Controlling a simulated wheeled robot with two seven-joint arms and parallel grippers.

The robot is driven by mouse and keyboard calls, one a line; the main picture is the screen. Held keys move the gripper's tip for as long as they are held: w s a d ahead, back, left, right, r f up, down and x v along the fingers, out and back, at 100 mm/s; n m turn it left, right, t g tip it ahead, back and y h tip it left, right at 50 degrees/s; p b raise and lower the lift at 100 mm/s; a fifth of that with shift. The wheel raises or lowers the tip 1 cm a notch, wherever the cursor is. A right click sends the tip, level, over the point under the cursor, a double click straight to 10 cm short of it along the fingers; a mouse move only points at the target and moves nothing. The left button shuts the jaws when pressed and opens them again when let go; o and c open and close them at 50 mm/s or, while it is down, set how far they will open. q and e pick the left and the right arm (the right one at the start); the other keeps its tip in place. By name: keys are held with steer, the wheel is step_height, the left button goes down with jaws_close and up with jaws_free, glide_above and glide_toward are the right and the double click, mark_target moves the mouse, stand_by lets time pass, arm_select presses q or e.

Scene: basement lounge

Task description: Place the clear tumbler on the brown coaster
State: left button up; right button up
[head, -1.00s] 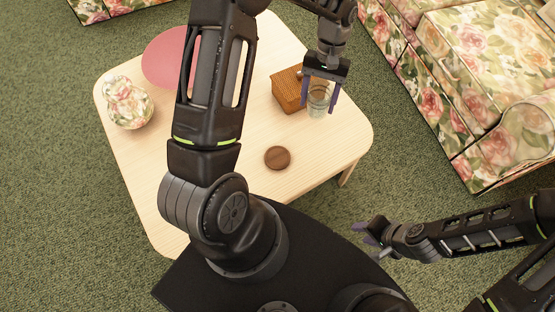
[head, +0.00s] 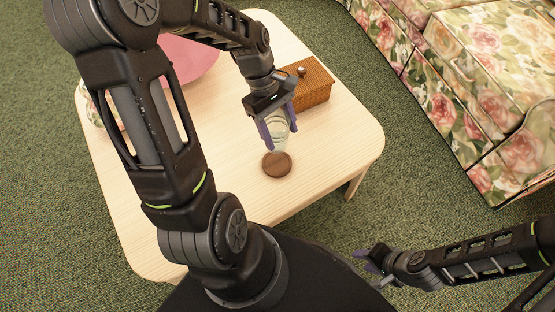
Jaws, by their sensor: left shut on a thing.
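The clear tumbler (head: 279,136) is held between the purple fingers of my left gripper (head: 280,132), which is shut on it. The brown coaster (head: 277,164) lies flat on the light wooden table (head: 330,150). In the head view the tumbler shows just above and behind the coaster, its lower end close to the coaster's far edge. I cannot tell whether the two touch. My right gripper (head: 367,264) is low at the right, away from the table, and its fingers are too small to judge.
A pink round mat (head: 190,68) and a floral object (head: 93,112) are partly hidden by my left arm. A floral sofa (head: 450,90) stands at the right. The table's right front is clear.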

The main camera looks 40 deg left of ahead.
mark_target(280, 144)
arm_select(q)
step_height(280, 144, down, 6)
steer(key=shift+f+b, duration=0.1)
steer(key=shift+b, duration=0.75)
steer(key=shift+f+b, duration=0.6)
steer(key=shift+f, duration=1.2)
steer(key=shift+f, duration=0.2)
steer(key=o, duration=1.6)
steer(key=shift+c, duration=0.2)
steer(key=shift+r, duration=0.15)
